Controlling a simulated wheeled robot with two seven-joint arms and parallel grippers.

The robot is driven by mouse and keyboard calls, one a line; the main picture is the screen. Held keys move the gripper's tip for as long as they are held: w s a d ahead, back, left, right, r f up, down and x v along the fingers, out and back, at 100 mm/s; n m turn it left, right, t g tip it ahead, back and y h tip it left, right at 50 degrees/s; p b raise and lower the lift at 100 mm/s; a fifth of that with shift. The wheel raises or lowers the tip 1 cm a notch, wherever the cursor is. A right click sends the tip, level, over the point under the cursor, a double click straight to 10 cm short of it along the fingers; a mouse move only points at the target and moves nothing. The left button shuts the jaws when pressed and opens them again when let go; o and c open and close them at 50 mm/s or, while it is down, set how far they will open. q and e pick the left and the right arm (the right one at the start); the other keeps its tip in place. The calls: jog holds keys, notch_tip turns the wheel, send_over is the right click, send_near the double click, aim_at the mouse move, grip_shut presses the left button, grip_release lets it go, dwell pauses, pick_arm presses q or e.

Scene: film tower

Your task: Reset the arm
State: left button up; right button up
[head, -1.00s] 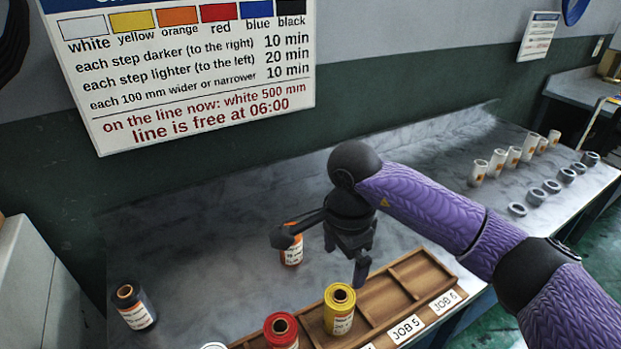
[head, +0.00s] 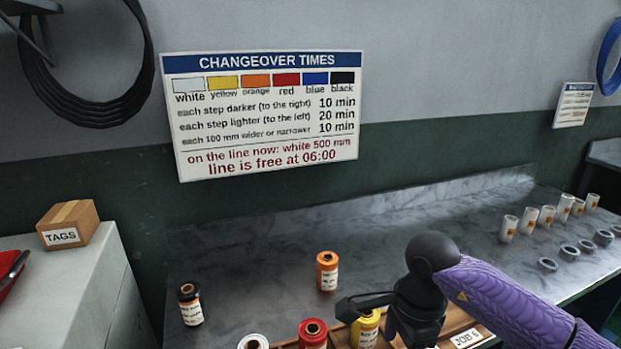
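My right arm, purple with a black wrist, comes in from the lower right. Its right gripper (head: 372,326) is low over the tray and looks open. One finger reaches left above the yellow roll (head: 366,332); the other is partly hidden or cut off at the bottom edge. I see nothing held. The orange roll (head: 327,271) stands upright on the bench, apart from the gripper. The wooden tray (head: 340,336) is mostly cut off; the red roll (head: 312,334) and yellow roll stand at it. My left gripper is not in view.
A black roll (head: 190,304) stands at left on the marble bench (head: 255,275); a white roll (head: 253,342) is at the bottom edge. White rolls (head: 547,215) and grey rings (head: 569,252) stand at right. A TAGS box (head: 68,224) sits on a cabinet. The bench behind the orange roll is clear.

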jog(key=a+f+m+t+y, duration=0.2)
jog(key=a+f+m+y, duration=0.3)
jog(key=f+m+y, duration=0.5)
jog(key=s+d+f+m+t+h, duration=0.1)
jog(key=d+f+m+t+h, duration=0.1)
jog(key=d+f+m+t, duration=0.65)
jog(key=d+f+m+h, duration=0.15)
jog(key=d+m, duration=0.35)
jog(key=m, duration=0.8)
jog(key=s+d+f+m+h, duration=0.75)
jog(key=s+d+m, duration=0.25)
jog(key=s+d, duration=0.15)
jog(key=s+d+f+m+g+h, duration=0.2)
jog(key=s+d+f+m+g, duration=0.25)
jog(key=s, duration=0.55)
jog(key=s+d+f+m+g+h, duration=0.1)
jog(key=s+d+m+g+h, duration=0.2)
jog(key=s+d+m, duration=0.55)
jog(key=s+a+f+y, duration=0.1)
jog(key=s+a+f, duration=0.1)
jog(key=a, duration=0.7)
jog(key=s+a+f+g+y, duration=0.1)
jog(key=s+a+f+y, duration=0.1)
jog(key=a, duration=0.8)
jog(key=s+a+f+g+y, duration=0.1)
jog(key=s+a+f+y, duration=0.1)
jog(key=a, duration=0.7)
jog(key=shift+s+a+f, duration=0.35)
jog(key=shift+s+f, duration=0.15)
jog(key=shift+s, duration=0.35)
